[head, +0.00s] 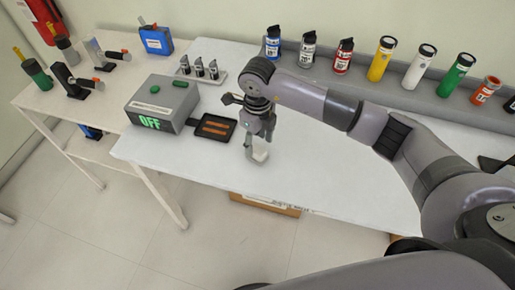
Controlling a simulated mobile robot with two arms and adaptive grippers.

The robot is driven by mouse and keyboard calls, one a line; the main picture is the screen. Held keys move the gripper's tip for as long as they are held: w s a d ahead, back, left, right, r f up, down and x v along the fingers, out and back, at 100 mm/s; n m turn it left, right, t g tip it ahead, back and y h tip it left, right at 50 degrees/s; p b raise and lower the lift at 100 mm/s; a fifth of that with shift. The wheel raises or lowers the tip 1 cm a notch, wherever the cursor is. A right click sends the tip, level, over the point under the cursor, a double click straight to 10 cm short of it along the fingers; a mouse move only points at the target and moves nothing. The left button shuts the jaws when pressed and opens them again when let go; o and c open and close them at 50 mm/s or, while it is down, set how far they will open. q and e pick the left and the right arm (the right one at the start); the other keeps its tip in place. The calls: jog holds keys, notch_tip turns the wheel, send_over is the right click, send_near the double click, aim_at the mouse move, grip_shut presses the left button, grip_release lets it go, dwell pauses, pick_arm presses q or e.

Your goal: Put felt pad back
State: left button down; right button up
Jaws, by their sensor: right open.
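My right gripper (257,142) points down over the white table, just right of a black tray. It is open. A small pale block (261,156), perhaps the felt pad, is at its fingertips; I cannot tell whether the fingers touch it. The black tray (203,138) holds orange-brown strips and lies beside a grey box (150,108) with a green "OFF" display and green buttons. My left gripper is not in view.
Several bottles and coloured cylinders, including a yellow one (380,60), stand on a grey ledge (410,93) along the back. A small rack of vials (198,70) stands behind the box. A side table (60,112) at left holds tools. The white table's right middle is clear.

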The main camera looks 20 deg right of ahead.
aim_at(258, 150)
notch_tip(258, 150, up, 8)
jog(key=b, duration=0.1)
jog(key=shift+f, duration=0.1)
dwell(0.5)
